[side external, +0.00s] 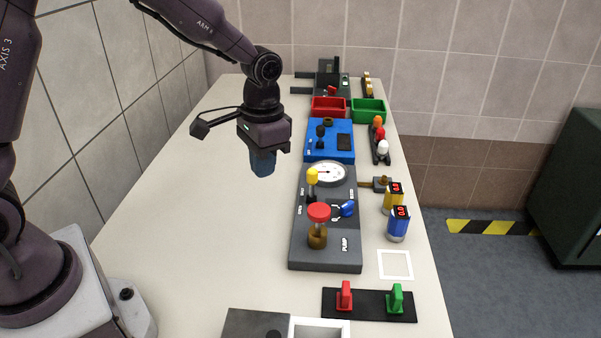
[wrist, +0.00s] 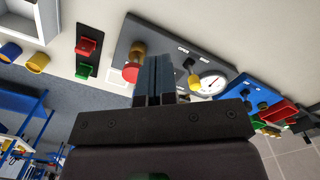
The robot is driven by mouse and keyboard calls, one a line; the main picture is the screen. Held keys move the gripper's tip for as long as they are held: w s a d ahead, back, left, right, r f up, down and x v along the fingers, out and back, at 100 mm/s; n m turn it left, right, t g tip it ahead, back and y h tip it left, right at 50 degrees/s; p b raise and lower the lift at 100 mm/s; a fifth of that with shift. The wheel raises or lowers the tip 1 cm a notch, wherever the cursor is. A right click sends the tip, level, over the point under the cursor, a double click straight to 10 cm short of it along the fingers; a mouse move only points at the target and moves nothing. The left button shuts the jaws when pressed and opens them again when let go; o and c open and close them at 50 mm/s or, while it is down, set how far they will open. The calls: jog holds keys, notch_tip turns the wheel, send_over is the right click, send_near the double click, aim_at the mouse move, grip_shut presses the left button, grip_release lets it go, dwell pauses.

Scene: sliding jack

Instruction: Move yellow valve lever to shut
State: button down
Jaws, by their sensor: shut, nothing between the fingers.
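The yellow valve lever (side external: 312,177) stands upright on a dark stem on the grey pump panel (side external: 325,253), left of the round gauge. In the wrist view the yellow lever (wrist: 194,81) shows just right of my fingers, next to the gauge. My gripper (side external: 262,165) hangs above the table, left of the panel and apart from the lever. Its blue fingers (wrist: 154,75) are shut and empty. In the wrist view they hide part of the panel.
A red knob (side external: 319,212) on a brass base and a blue lever (side external: 347,208) share the panel with the gauge (side external: 326,174). A blue box (side external: 340,155) stands behind it. Yellow and blue cylinders (side external: 398,225) stand to the right. The table left of the panel is clear.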

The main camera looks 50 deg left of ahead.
jog(key=w+m+t+y, duration=0.1)
jog(key=w+m+t, duration=0.3)
jog(key=m, duration=0.8)
send_near(312, 186)
jog(key=s+f, duration=0.2)
jog(key=f, duration=0.1)
jog(key=s+d+f, duration=0.1)
jog(key=f, duration=0.1)
jog(key=shift+s+f, duration=0.2)
jog(key=shift+s, duration=0.05)
jog(key=w, duration=0.1)
jog(key=w+a, duration=0.1)
jog(key=shift+w+r, duration=0.1)
jog(key=shift+w, duration=0.15)
jog(key=shift+w+a, duration=0.15)
jog(key=shift+w, duration=0.5)
jog(key=shift+w+a+h, duration=0.3)
jog(key=shift+w+a, duration=0.1)
jog(key=shift+a, duration=0.1)
jog(key=shift+w+a+r+g, duration=0.1)
jog(key=shift+w+a+g, duration=0.2)
jog(key=shift+w+a, duration=0.55)
